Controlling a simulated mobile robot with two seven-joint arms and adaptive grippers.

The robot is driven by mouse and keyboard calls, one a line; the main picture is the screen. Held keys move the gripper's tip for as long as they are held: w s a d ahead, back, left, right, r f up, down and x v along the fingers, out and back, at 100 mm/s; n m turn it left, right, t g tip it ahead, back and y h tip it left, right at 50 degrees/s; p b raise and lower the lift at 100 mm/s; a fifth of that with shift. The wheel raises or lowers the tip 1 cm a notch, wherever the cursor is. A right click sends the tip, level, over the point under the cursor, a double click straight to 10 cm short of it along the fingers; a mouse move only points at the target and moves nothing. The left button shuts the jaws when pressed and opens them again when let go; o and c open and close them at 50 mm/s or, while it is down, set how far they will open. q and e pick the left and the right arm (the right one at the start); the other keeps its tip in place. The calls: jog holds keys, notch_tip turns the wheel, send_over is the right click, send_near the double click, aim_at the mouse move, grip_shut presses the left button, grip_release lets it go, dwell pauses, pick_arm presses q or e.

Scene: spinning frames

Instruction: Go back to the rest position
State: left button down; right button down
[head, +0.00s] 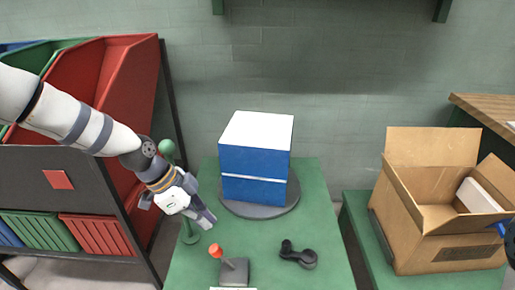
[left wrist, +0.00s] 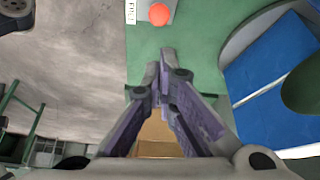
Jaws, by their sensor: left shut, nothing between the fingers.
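My left arm comes in from the left in the head view. Its gripper (head: 208,219) points down to the right above the left edge of the green table (head: 190,268). In the left wrist view the fingers (left wrist: 166,58) are closed together with nothing between them. A blue box with a white top (head: 255,165) stands on a dark round turntable (head: 262,210), to the right of the gripper and apart from it.
A lever with an orange knob (head: 216,251) and a black handset-like object (head: 298,254) are at the table's front. A green post (head: 187,232) stands beside the gripper. A bin rack (head: 62,180) is left; an open cardboard box (head: 410,225) is right.

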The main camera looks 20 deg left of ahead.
pick_arm(q)
jog(key=s+d+f+n+g+y, duration=0.1)
jog(key=s+d+f+n, duration=0.2)
jog(key=s+f, duration=0.35)
jog(key=s+d+f+n+g, duration=0.1)
jog(key=s+d+f+n, duration=0.25)
jog(key=s, duration=0.55)
jog(key=s+a+f+n+g+y, duration=0.1)
jog(key=s+n+y, duration=0.1)
jog(key=s, duration=0.8)
jog(key=s+a+f+n+g+y, duration=0.1)
jog(key=s+n, duration=0.3)
jog(key=s, duration=0.7)
jog(key=shift+s+a+f+n+y+p, duration=0.15)
jog(key=shift+a+f+n+y+p, duration=0.2)
jog(key=shift+a, duration=0.45)
